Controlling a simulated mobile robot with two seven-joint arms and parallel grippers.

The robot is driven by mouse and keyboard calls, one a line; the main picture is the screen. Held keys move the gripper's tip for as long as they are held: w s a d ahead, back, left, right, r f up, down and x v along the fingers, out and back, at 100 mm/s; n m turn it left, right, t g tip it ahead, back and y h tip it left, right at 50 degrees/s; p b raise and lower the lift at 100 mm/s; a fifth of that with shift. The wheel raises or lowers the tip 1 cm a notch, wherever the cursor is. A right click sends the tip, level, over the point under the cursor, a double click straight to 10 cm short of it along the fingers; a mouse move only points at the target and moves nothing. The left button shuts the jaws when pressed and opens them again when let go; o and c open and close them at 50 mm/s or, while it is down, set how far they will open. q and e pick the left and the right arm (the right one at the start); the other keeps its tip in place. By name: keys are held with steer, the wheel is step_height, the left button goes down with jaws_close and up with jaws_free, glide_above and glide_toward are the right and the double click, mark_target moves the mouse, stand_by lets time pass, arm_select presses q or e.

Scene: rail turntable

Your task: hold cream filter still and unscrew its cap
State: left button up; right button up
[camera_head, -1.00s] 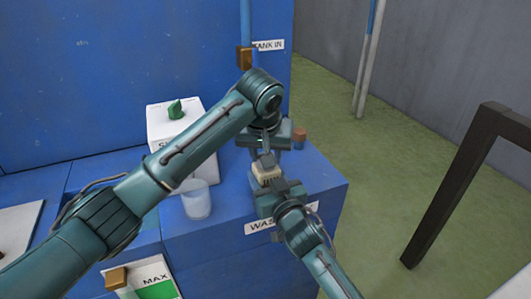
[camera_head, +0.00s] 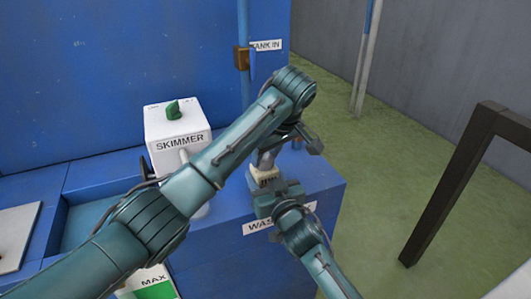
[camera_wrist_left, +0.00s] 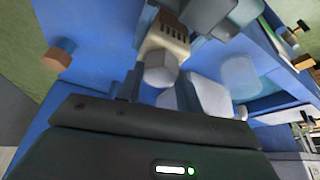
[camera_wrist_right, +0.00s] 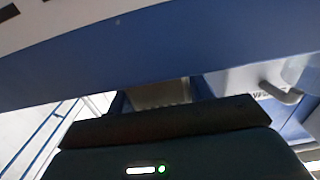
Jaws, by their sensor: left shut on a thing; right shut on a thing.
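The cream filter (camera_head: 263,177) is low between my two grippers, above the front part of the blue bench. My right gripper (camera_head: 272,190) is shut on its body; the right wrist view shows part of the ribbed filter (camera_wrist_right: 160,95) between the fingers. The left wrist view shows the filter's dark-slotted body (camera_wrist_left: 165,42) and its pale faceted cap (camera_wrist_left: 160,68). My left gripper (camera_wrist_left: 158,92) is shut on the cap, one finger on each side. In the head view the left forearm and wrist hide part of this grip.
A white SKIMMER box (camera_head: 178,133) with a green knob stands on the blue bench (camera_head: 325,190). A dark frame (camera_head: 455,185) stands at right over green floor.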

arm_select(q)
steer(key=n, duration=0.3)
steer(key=shift+g+y, duration=0.3)
steer(key=shift+y, duration=0.1)
steer(key=o, duration=1.1)
steer(key=shift+o, duration=0.4)
steer(key=shift+r, duration=0.1)
steer(key=shift+r, duration=1.95)
steer(key=shift+f, duration=0.1)
